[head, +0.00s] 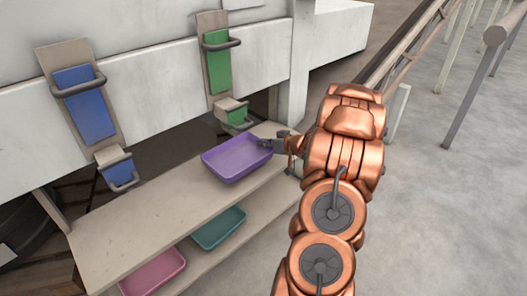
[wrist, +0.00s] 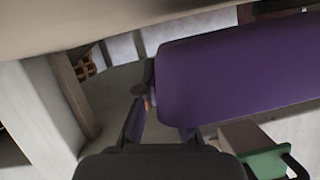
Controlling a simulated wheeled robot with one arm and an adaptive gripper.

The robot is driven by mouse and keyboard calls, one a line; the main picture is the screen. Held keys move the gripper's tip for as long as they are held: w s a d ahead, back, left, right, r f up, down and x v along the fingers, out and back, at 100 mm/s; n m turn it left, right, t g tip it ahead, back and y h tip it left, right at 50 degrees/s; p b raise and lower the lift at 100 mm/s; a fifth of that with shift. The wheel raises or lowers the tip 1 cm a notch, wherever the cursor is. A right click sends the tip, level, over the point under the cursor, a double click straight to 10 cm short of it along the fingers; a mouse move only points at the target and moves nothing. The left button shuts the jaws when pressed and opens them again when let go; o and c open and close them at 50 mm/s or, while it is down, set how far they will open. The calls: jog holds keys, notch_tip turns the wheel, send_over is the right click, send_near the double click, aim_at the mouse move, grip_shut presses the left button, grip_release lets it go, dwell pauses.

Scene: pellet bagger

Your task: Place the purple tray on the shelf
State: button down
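The purple tray (head: 232,165) is at the upper shelf board (head: 150,207), toward its right end in the head view. It looks about level; I cannot tell whether it rests on the board or hangs just above it. My gripper (head: 268,143) is at the tray's right rim, with the tray's edge between its fingers. In the wrist view the purple tray (wrist: 235,75) fills the upper right. One finger of my gripper (wrist: 165,110) shows beside the tray's edge, and the other is partly hidden behind the tray.
A teal tray (head: 218,229) and a pink tray (head: 152,274) sit on the lower shelf. Blue (head: 85,103) and green (head: 217,62) panels with handles hang on the white machine above, with small blue and green pieces below them. Open floor lies right, with railings beyond.

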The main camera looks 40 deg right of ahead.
aim_at(265, 150)
jog(key=shift+f+b, duration=0.5)
jog(key=shift+f, duration=1.25)
jog(key=c, duration=1.3)
grip_release()
jog(key=shift+f, duration=0.1)
jog(key=shift+s+r, duration=0.15)
jog(key=shift+r, duration=0.05)
jog(key=p+v, duration=0.1)
jog(key=v, duration=1)
jog(key=shift+s+r+p, duration=0.1)
jog(key=shift+s+p, duration=0.15)
jog(key=shift+p, duration=0.05)
